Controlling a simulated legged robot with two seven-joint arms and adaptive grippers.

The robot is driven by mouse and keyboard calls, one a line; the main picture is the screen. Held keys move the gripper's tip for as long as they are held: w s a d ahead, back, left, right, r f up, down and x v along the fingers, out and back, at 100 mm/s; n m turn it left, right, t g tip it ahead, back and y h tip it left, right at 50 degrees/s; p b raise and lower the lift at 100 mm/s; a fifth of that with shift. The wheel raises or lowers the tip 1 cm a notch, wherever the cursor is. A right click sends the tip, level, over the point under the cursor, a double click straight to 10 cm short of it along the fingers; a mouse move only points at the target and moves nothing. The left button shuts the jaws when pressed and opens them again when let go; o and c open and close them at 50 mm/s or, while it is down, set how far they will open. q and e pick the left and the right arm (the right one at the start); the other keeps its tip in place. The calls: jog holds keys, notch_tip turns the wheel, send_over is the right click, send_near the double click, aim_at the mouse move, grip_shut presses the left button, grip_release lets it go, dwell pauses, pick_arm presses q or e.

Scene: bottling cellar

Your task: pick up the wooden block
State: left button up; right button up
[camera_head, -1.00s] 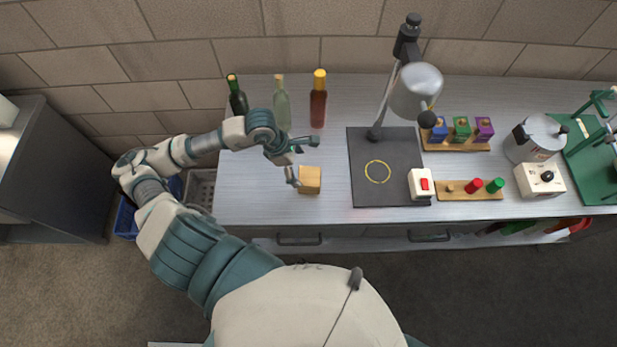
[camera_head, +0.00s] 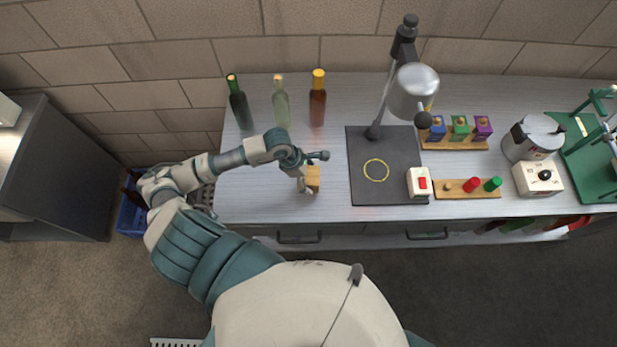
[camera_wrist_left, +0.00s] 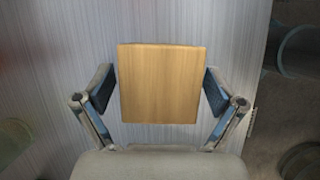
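The wooden block (camera_head: 314,180) is a light, tan cube on the metal bench top, near its front edge; my left gripper partly covers it in the head view. In the left wrist view the block (camera_wrist_left: 160,84) lies between the two fingers of my left gripper (camera_wrist_left: 159,93). A narrow gap shows on each side of the block, so the gripper is open around it. In the head view my left gripper (camera_head: 309,172) is at the block's left side. My right gripper is not in view.
Several bottles, including a brown one (camera_head: 318,98), stand behind the block. A dark mat (camera_head: 361,150) with a lamp (camera_head: 412,92) above it lies to the right. A red-buttoned switch box (camera_head: 420,184) sits at its front corner.

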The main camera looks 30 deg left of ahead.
pick_arm(q)
jog(key=c, duration=0.9)
